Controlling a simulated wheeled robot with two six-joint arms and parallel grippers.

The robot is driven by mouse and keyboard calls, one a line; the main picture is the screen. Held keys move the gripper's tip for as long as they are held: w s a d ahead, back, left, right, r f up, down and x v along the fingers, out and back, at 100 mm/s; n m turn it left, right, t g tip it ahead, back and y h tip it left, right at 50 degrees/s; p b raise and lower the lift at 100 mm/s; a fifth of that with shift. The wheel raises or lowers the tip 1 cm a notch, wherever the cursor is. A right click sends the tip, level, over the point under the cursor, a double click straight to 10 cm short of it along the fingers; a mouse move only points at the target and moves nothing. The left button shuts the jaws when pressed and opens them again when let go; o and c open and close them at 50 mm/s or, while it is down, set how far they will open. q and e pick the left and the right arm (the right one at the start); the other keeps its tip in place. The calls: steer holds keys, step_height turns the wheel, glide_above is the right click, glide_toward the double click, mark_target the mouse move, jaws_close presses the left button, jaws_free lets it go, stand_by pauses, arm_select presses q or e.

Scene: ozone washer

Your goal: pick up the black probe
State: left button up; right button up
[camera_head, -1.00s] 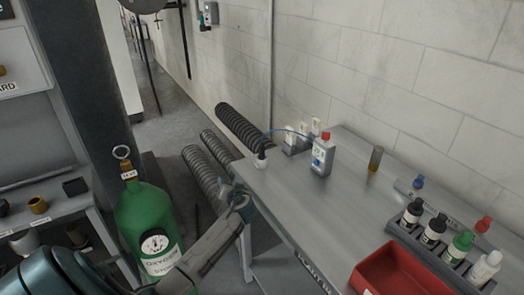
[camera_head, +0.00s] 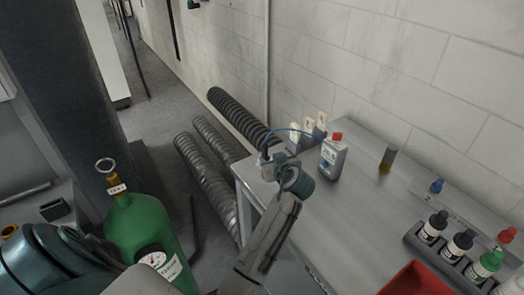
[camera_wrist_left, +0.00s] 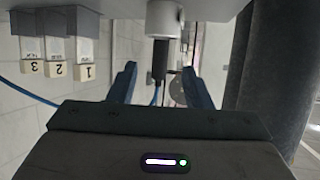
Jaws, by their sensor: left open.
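The black probe (camera_wrist_left: 160,60) sits in a white holder (camera_wrist_left: 164,18), both seen upside down in the left wrist view. A blue cable (camera_head: 290,131) runs from the probe's spot to a grey meter (camera_head: 332,158) with a red top. My left gripper (camera_head: 268,160) is at the table's far left corner and mostly hides the probe and holder in the head view. In the left wrist view my left gripper (camera_wrist_left: 158,72) is open, with one blue finger on each side of the probe and gaps between. My right gripper is not in view.
The grey table (camera_head: 345,215) is clear in its middle. Small numbered containers (camera_wrist_left: 58,62) stand near the wall. A brown vial (camera_head: 387,160), a rack of bottles (camera_head: 445,258) and a red tray (camera_head: 415,281) are to the right. A green oxygen cylinder (camera_head: 140,228) stands left.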

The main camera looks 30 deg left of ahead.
mark_target(266, 152)
arm_select(q)
steer(key=x, duration=0.1)
steer(key=p+x, duration=0.1)
steer(key=shift+w+a+r, duration=0.1)
steer(key=shift+w+a, duration=0.1)
steer(key=shift+a, duration=0.25)
steer(key=shift+w+a+f, duration=0.2)
steer(key=shift+a, duration=0.05)
steer(key=p+x, duration=0.2)
steer(key=x, duration=0.1)
steer(key=p+x, duration=0.1)
steer(key=shift+w+a+r, duration=0.2)
steer(key=shift+w+a, duration=0.1)
steer(key=shift+w, duration=0.05)
steer(key=shift+w+a+f, duration=0.2)
steer(key=shift+a+f, duration=0.1)
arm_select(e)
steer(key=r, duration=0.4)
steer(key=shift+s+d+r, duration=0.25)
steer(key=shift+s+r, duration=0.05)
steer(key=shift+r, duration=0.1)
arm_select(q)
jaws_close()
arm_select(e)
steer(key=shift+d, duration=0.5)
